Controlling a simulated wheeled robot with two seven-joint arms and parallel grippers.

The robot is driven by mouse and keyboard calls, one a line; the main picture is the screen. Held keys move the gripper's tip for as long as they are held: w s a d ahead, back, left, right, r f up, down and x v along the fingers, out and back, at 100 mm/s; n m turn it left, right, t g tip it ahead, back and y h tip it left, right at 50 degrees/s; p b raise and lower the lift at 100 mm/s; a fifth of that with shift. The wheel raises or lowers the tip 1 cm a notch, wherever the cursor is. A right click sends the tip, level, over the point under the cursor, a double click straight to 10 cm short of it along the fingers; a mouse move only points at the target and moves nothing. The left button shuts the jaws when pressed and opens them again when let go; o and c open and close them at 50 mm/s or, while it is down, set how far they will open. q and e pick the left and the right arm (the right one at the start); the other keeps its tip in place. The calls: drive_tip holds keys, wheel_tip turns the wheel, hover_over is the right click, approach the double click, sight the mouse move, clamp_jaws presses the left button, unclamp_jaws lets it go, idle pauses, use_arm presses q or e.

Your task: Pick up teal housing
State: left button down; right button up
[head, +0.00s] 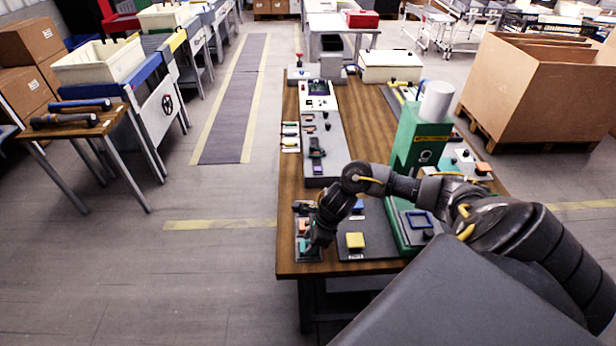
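The teal housing (303,246) sits at the near end of a small dark tray (297,212) at the table's front left corner. Only part of it shows, because my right gripper covers its right side. My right gripper (312,247) points down at the tray, right at the teal housing. Its fingers are small and dark here, so I cannot tell whether they touch or hold it. An orange housing (303,225) lies just behind in the same tray. My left gripper is out of view.
A dark plate with a yellow block (355,240) lies to the right of the tray. A green press column (418,145) stands further right, behind my arm. A long grey panel (321,140) with devices lies behind. The floor left of the wooden table is clear.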

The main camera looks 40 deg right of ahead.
drive_tip(key=c, duration=0.6)
drive_tip(key=shift+r, duration=0.1)
drive_tip(key=shift+w+r+b, duration=0.1)
drive_tip(key=shift+r+b, duration=0.9)
drive_tip(key=shift+r, duration=0.2)
drive_tip(key=s+r, duration=0.3)
drive_tip(key=s, duration=0.1)
drive_tip(key=s+r+p, duration=0.1)
drive_tip(key=s+r, duration=0.3)
drive_tip(key=s, duration=0.1)
drive_tip(key=s+r+p, duration=0.1)
drive_tip(key=s+r, duration=0.2)
drive_tip(key=s, duration=0.2)
drive_tip(key=shift+s+r, duration=0.1)
drive_tip(key=shift+r, duration=0.2)
